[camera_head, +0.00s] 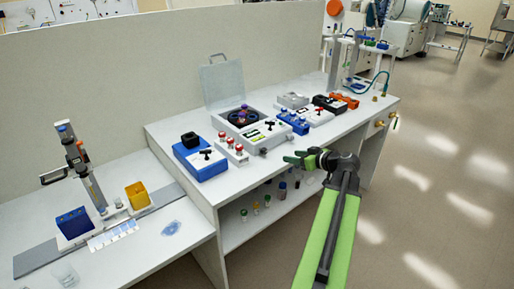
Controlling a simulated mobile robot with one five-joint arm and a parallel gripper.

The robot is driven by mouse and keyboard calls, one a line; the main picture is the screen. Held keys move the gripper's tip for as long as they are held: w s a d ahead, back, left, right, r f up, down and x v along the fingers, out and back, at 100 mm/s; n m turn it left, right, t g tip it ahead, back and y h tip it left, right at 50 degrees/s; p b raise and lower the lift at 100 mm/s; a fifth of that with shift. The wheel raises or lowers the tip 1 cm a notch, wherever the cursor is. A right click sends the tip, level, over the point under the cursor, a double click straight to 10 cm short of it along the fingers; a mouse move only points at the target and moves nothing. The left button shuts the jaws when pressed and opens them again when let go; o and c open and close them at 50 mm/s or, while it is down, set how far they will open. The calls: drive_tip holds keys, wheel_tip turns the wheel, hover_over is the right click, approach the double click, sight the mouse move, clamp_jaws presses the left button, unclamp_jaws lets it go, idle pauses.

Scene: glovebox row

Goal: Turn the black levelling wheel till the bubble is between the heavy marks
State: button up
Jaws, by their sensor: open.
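A white benchtop instrument (254,139) with its grey lid (221,82) raised stands on the higher bench. It has a dark round well holding a purple part, and a front panel with yellow-green and dark markings. A small dark round part (263,151) shows low on its front; I cannot tell if this is the black levelling wheel. The bubble and heavy marks are too small to make out. My gripper (294,157), with green fingers, is open and appears empty. In the picture it is right of the instrument, near the bench's front edge; I see no contact.
Bottles (283,189) stand on the shelf below. The floor at right is clear.

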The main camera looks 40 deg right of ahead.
sight(266, 151)
drive_tip(key=b+x, duration=0.2)
drive_tip(key=x, duration=0.3)
drive_tip(key=b+x, duration=0.2)
drive_tip(key=x, duration=0.4)
drive_tip(key=b+x, duration=0.2)
drive_tip(key=x, duration=0.4)
drive_tip(key=shift+w+d+r+b, duration=0.1)
drive_tip(key=shift+w+d+b, duration=0.2)
drive_tip(key=shift+b, duration=0.1)
clamp_jaws()
